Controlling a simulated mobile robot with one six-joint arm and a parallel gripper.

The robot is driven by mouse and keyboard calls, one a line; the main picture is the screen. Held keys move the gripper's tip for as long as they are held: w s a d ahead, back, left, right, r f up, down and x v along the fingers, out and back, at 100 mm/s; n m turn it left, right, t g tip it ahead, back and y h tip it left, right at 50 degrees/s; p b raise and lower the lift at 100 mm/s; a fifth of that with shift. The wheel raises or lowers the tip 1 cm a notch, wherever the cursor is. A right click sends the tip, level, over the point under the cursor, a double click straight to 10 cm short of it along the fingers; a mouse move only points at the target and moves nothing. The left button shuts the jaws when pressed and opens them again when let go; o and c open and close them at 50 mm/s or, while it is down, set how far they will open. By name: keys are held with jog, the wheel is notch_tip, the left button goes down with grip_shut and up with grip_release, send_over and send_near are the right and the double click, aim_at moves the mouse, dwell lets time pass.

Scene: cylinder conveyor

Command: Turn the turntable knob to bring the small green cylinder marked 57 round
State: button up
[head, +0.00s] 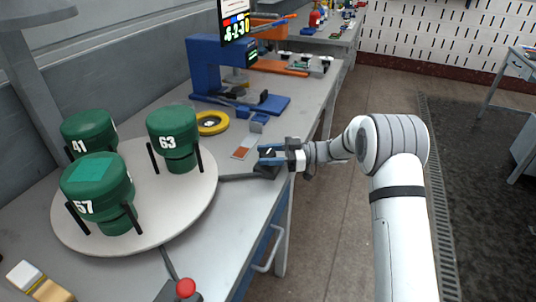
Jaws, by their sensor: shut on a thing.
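The white round turntable (150,205) lies on the bench at the left, bearing three upright green cylinders between black posts. The cylinder marked 57 (98,190) is at the turntable's near left side. The cylinder marked 41 (88,132) is behind it, and the one marked 63 (173,135) is at the far right.
A red button (186,288) on a dark base stands near the front of the bench. A yellow ring (212,123) and a blue press-like stand (215,75) are behind the turntable. A small card (243,152) lies left of my gripper. Open floor is to the right.

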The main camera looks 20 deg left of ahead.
jog(key=shift+s+f+n+g+h+p, duration=0.15)
jog(key=shift+n+g+h, duration=0.75)
jog(key=shift+g, duration=0.45)
jog(key=shift+w+f+n+g+h+p, duration=0.15)
jog(key=shift+n+g+h, duration=0.55)
jog(key=shift+n+g, duration=0.5)
dwell(2.2)
jog(key=shift+s+r, duration=0.1)
jog(key=o, duration=1)
jog(key=shift+r, duration=0.1)
jog(key=shift+d, duration=0.1)
jog(key=v, duration=0.7)
jog(key=shift+w+d, duration=0.25)
jog(key=shift+w, duration=0.1)
